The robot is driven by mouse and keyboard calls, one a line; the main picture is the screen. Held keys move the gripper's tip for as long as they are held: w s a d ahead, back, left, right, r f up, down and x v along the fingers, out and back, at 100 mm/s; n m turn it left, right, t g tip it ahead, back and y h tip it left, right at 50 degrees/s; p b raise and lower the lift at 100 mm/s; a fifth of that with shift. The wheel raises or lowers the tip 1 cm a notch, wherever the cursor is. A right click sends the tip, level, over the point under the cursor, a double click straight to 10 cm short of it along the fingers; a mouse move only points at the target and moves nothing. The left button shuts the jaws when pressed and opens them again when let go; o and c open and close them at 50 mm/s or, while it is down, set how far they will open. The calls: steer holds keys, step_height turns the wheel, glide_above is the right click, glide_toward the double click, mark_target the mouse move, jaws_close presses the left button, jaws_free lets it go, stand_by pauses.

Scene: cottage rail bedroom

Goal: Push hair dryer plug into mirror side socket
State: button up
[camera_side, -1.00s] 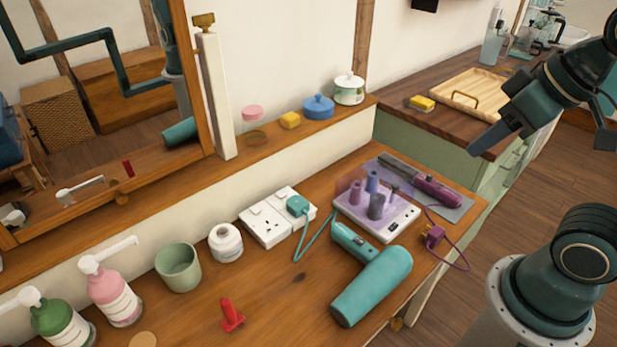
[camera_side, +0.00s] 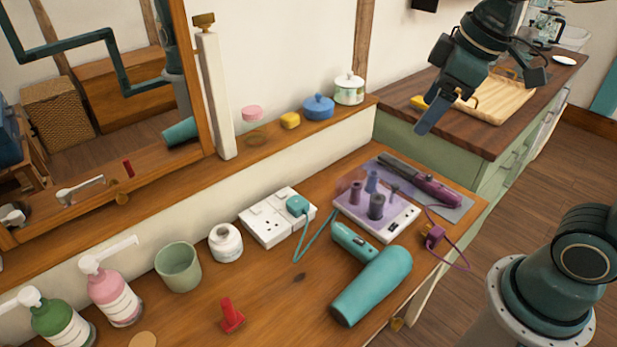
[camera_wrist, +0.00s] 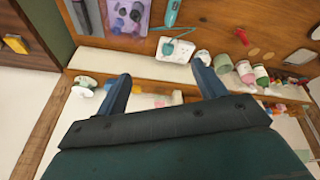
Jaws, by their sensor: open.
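The teal hair dryer (camera_side: 373,285) lies on the wooden table; part of it shows in the wrist view (camera_wrist: 173,12). Its teal cord leads to the teal plug (camera_side: 298,205), which sits at the right end of the white double socket (camera_side: 265,228) below the mirror (camera_side: 100,100). I cannot tell whether the plug is fully in. In the wrist view the plug (camera_wrist: 168,48) and socket (camera_wrist: 182,54) lie beyond my fingertips. My gripper (camera_side: 445,112) is open and empty, high above the back right of the table, well apart from the plug.
Right of the socket stand a white heater unit with purple and blue rollers (camera_side: 377,215), a purple styling iron (camera_side: 430,185) and a purple plug (camera_side: 433,235). Left are a white jar (camera_side: 226,243), a green cup (camera_side: 178,267) and pump bottles (camera_side: 112,292). A red object (camera_side: 230,315) stands in front.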

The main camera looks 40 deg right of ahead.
steer(key=w+a+f+n+g, duration=0.1)
steer(key=w+f+n, duration=0.15)
steer(key=w, duration=0.45)
steer(key=n+g+y, duration=0.1)
steer(key=n+g, duration=0.2)
steer(key=n, duration=0.8)
glide_above(297, 201)
steer(key=d, duration=0.2)
step_height(297, 201, down, 16)
steer(key=shift+f, duration=0.15)
steer(key=shift+f+m, duration=0.1)
steer(key=shift+m, duration=0.15)
steer(key=shift+s+a+f, duration=0.1)
steer(key=shift+a+f, duration=0.25)
steer(key=shift+f, duration=1.9)
steer(key=shift+w+a+f, duration=0.1)
steer(key=shift+a+f, duration=0.2)
steer(key=shift+f, duration=1.9)
steer(key=shift+s+a+f, duration=0.1)
steer(key=shift+a+f, duration=0.25)
steer(key=shift+f, duration=1.9)
steer(key=c, duration=1.1)
